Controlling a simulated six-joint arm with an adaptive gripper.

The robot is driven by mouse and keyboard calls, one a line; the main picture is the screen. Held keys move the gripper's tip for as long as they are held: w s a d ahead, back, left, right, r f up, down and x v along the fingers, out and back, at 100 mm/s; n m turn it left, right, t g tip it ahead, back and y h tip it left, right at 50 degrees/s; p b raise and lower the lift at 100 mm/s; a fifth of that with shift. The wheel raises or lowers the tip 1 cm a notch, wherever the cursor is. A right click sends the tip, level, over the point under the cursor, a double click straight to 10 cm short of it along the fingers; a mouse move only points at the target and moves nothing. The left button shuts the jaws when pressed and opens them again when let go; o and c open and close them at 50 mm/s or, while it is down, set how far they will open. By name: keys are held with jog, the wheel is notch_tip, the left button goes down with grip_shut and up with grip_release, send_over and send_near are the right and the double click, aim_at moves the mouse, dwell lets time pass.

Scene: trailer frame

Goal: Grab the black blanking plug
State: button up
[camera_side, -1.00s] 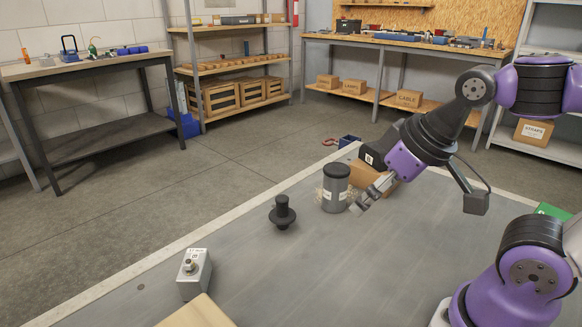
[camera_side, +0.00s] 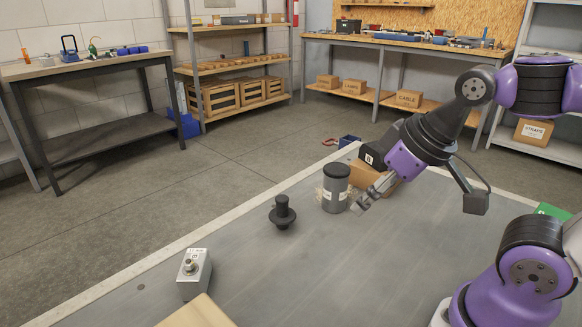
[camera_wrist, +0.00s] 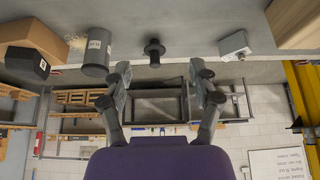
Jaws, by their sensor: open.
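The black blanking plug (camera_side: 282,213) stands upright on the grey table, a narrow knob above a wide flange. It also shows at the upper middle of the wrist view (camera_wrist: 154,51), beyond the gap between my fingers. My gripper (camera_side: 362,205) is open and empty, to the right of the plug in the side view and apart from it. In the wrist view both fingers of my gripper (camera_wrist: 160,85) are spread wide with nothing between them.
A grey canister with a dark lid (camera_side: 335,190) stands between the plug and my gripper in the side view. A cardboard box (camera_side: 372,174) is behind my gripper. A grey metal switch box (camera_side: 193,274) and a wooden block (camera_side: 200,314) are at front left. Bare table surrounds the plug.

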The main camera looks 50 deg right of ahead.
jog(key=w+n+y, duration=0.1)
jog(key=w+n, duration=0.2)
jog(key=w, duration=0.4)
jog(key=n+y, duration=0.2)
jog(key=n, duration=0.2)
send_near(283, 198)
jog(key=shift+y, duration=0.3)
jog(key=f, duration=0.1)
jog(key=w+f, duration=0.1)
jog(key=f, duration=0.2)
jog(key=shift+w+a+f, duration=0.2)
jog(key=shift+w, duration=0.15)
jog(key=x, duration=0.5)
jog(key=shift+w+a+f, duration=0.15)
jog(key=shift+w+a, duration=0.2)
grip_shut()
